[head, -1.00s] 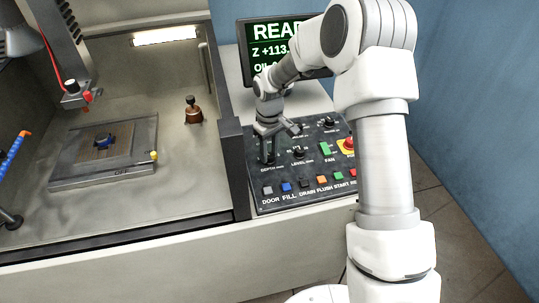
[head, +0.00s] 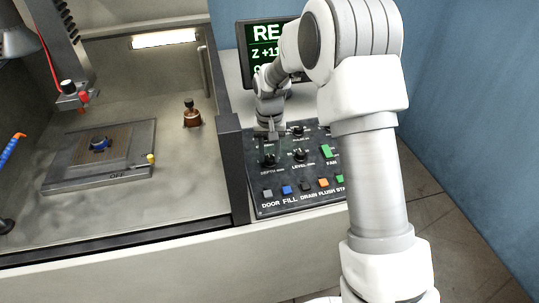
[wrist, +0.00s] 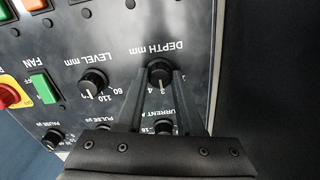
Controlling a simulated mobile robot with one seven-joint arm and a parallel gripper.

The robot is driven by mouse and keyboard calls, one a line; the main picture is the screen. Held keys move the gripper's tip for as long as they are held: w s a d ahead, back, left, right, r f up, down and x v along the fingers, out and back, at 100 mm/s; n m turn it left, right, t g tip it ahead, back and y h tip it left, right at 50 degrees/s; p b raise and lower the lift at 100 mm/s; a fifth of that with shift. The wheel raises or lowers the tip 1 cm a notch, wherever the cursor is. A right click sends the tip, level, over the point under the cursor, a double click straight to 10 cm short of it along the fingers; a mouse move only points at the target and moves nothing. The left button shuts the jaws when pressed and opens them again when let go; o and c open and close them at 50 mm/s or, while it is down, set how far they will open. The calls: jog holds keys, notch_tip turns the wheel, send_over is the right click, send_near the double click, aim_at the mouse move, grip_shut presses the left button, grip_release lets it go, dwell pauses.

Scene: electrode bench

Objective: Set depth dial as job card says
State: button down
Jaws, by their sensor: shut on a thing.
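The depth dial (wrist: 159,66) is a black knob with a pale pointer mark, on the dark control panel (head: 320,192). In the wrist view its label reads upside down, and the pointer lies near the 3 and 4; the exact setting is hard to tell. My gripper (wrist: 161,76) is shut on the dial, one finger on each side. In the head view my gripper (head: 269,152) reaches down to the dial (head: 268,161) from above, partly covering it. No job card is readable in these frames.
The level dial (wrist: 93,80) sits close beside the depth dial, and the current dial (wrist: 164,127) is partly behind a finger. The green fan switch (wrist: 43,87) is farther off. A screen (head: 262,45) is partly hidden by my arm. The tank wall (head: 232,165) stands left of the panel.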

aim_at(269, 158)
dwell(0.5)
jog(key=c, duration=0.5)
grip_release()
jog(key=shift+c, duration=0.2)
jog(key=shift+r, duration=0.1)
notch_tip(269, 158, up, 17)
jog(key=shift+r, duration=0.2)
